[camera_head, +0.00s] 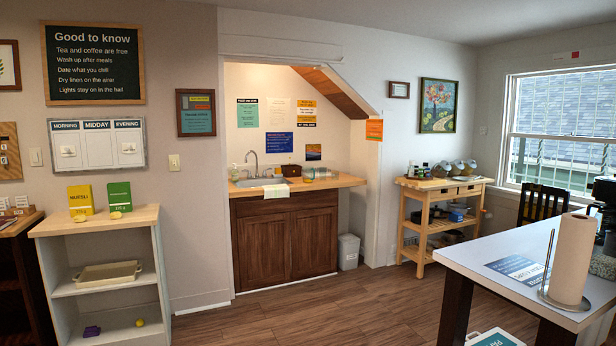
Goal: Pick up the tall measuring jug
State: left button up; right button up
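I cannot make out a tall measuring jug for certain in the head view. On the sink counter (345,181) in the alcove, a low clear item (318,173) stands right of the sink; it is too small to identify. Several containers stand on top of the wooden trolley (445,184) at the back right, also too small to tell apart. Neither of my grippers is in view.
A white-sided shelf unit (98,226) with yellow and green boxes stands at left. A table (500,248) with a paper towel roll (571,258) and a dark object (606,192) fills the right. A bin (348,251) stands by the cabinet. The middle floor is clear.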

aim_at(308, 171)
jog(key=i+u, duration=0.15)
jog(key=i, duration=5.15)
jog(key=i+l+u, duration=0.1)
jog(key=i, duration=0.3)
jog(key=i+l, duration=0.25)
jog(key=i, duration=0.15)
jog(key=j+u, duration=0.05)
